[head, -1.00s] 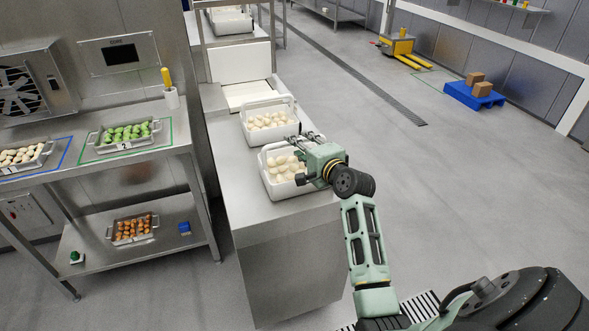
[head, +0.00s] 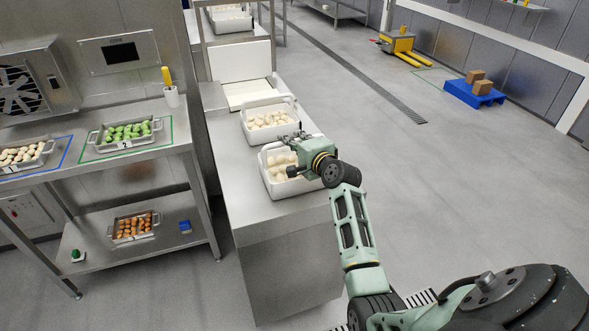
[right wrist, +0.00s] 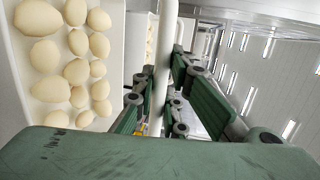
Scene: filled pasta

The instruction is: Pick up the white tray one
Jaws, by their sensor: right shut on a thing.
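Two white trays of pale round pasta pieces stand one behind the other on a steel counter. My right gripper (head: 292,138) is at the far edge of the nearer tray (head: 284,192). It is shut on this tray's white handle (right wrist: 157,75), which runs between its fingers in the right wrist view. The gripper and wrist cover part of the nearer tray. The pasta (right wrist: 70,60) lies to the left of the fingers in the wrist view. The farther white tray (head: 257,138) is just behind the gripper. My left gripper is out of view.
A steel shelf table on the left holds a tray marked 1 (head: 12,169), a tray of green pieces marked 2 (head: 124,145) and a lower tray of orange pieces (head: 133,237). The floor right of the counter (head: 450,180) is clear.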

